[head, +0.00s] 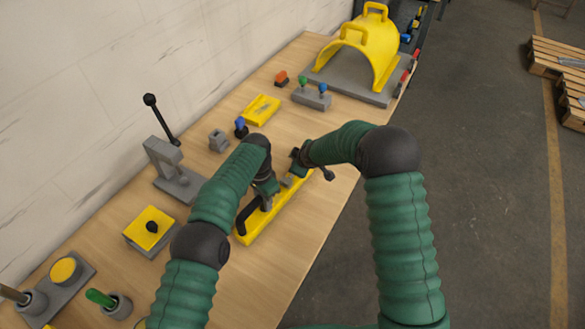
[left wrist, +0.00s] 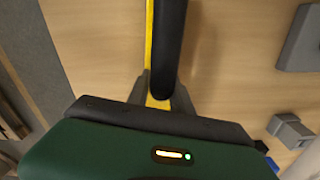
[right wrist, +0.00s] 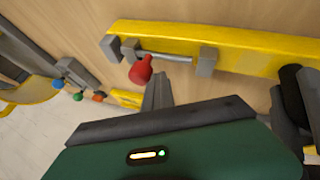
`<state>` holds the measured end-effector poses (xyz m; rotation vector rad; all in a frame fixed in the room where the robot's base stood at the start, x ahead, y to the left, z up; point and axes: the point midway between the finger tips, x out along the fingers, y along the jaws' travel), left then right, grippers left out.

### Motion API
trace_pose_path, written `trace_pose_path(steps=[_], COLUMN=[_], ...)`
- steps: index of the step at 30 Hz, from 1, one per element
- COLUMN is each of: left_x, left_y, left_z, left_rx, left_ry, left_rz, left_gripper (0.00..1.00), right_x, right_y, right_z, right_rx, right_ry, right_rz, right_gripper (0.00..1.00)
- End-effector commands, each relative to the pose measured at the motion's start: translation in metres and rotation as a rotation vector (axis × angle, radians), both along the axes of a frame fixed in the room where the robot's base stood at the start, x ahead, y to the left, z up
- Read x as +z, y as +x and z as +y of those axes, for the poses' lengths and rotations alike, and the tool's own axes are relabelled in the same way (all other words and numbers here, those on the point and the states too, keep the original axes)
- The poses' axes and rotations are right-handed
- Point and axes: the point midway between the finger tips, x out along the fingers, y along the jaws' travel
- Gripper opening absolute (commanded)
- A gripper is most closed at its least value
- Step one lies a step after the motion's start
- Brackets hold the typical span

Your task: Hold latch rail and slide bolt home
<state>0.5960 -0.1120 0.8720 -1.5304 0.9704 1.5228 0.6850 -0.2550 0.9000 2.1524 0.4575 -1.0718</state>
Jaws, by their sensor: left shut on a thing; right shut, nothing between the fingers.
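The yellow latch rail (head: 281,204) lies along the bench's right side; it also shows in the right wrist view (right wrist: 245,52). My left gripper (head: 262,194) is shut on its black handle (head: 246,216); the left wrist view shows the fingers (left wrist: 160,92) around the handle's end (left wrist: 170,45). The right wrist view shows the silver bolt (right wrist: 170,58) lying along the rail between grey brackets (right wrist: 207,61), with a red knob (right wrist: 141,70) hanging from it. My right gripper (right wrist: 158,92) is shut and empty, its fingertips close beside the knob. Whether they touch it, I cannot tell.
A grey lever stand (head: 172,170), a yellow-topped box (head: 148,228) and a yellow tray (head: 261,110) stand left of and behind the rail. A switch block (head: 312,97) and a yellow arched cover (head: 360,50) are further back. Bare bench lies in front of the rail.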

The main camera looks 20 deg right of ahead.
Motion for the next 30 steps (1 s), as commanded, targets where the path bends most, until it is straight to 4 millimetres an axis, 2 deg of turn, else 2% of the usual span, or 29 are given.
trace_pose_path(steps=[1,11,14,21,24,30], left_x=[0.000,-0.001,-0.001,-0.002,-0.002,-0.001], left_y=[-0.001,-0.001,-0.001,-0.001,0.000,0.001], left_z=[0.003,0.007,0.007,0.006,0.006,0.004], left_rx=[-0.001,0.002,0.002,0.003,0.002,0.002], left_ry=[0.008,0.014,0.015,0.013,0.010,0.006], left_rz=[0.006,0.009,0.008,0.008,0.007,0.004], left_gripper=[0.00,0.00,0.00,0.00,0.00,0.00], right_x=[0.001,0.005,0.015,0.058,0.070,0.078], right_y=[0.002,0.001,-0.005,-0.039,-0.050,-0.058], right_z=[-0.009,-0.013,-0.014,-0.009,-0.007,-0.004], right_rx=[-0.010,-0.016,-0.016,-0.009,-0.007,-0.003], right_ry=[-0.006,-0.012,-0.012,-0.007,-0.004,-0.002], right_rz=[-0.005,-0.008,-0.011,-0.006,-0.003,0.002], right_gripper=[0.00,0.00,0.00,0.00,0.00,0.00])
